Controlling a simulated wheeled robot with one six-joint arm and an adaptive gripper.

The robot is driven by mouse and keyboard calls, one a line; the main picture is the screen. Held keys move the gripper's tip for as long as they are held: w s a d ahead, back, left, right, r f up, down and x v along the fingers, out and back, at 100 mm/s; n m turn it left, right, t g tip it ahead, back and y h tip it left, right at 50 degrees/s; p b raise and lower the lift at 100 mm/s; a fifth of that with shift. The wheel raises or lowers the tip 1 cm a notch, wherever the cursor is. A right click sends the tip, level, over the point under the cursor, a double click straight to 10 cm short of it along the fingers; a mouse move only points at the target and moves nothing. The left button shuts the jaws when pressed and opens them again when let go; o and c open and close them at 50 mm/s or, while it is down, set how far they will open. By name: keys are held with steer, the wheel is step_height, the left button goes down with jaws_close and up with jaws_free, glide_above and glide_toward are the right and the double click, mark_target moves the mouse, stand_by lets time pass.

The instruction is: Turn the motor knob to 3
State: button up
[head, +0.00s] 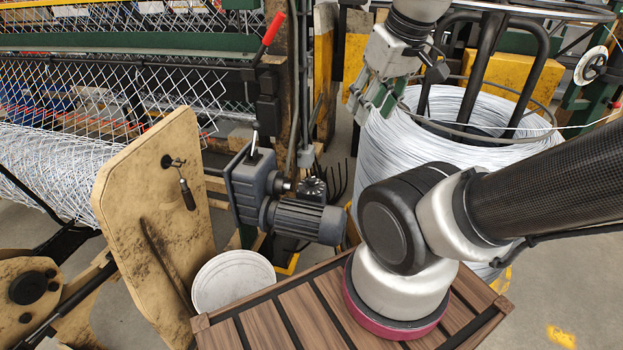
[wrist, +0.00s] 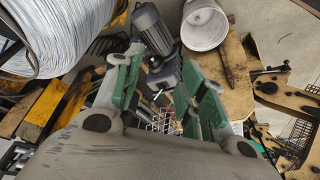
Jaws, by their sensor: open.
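The grey motor (head: 303,218) has cooling fins and sits beside a blue-grey gearbox (head: 255,188) in the head view. A small dark round knob (head: 313,188) sits on top of the motor; its setting is too small to read. My gripper (head: 372,104) is above and to the right of the knob in the picture, in front of the wire coil, apart from the knob and empty. In the wrist view, my gripper (wrist: 163,72) has its green-padded fingers spread. The motor (wrist: 151,28) shows beyond them, and I cannot make out the knob there.
A large coil of pale wire (head: 440,125) stands behind my arm. A lever with a red handle (head: 273,28) rises behind the motor. A white bucket (head: 232,282) and a worn tan panel (head: 150,190) stand left of the motor. A slatted wooden deck (head: 290,318) lies in front.

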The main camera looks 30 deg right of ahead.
steer(key=m+g, duration=0.5)
steer(key=m, duration=0.3)
glide_above(311, 178)
steer(key=f, duration=3.6)
steer(key=shift+s, duration=0.25)
steer(key=shift+w+d+m+t, duration=0.1)
steer(key=shift+w+m+t, duration=0.05)
steer(key=shift+m+t, duration=0.2)
steer(key=shift+w+f, duration=0.15)
steer(key=shift+f, duration=0.1)
step_height(311, 178, down, 7)
steer(key=shift+f, duration=0.15)
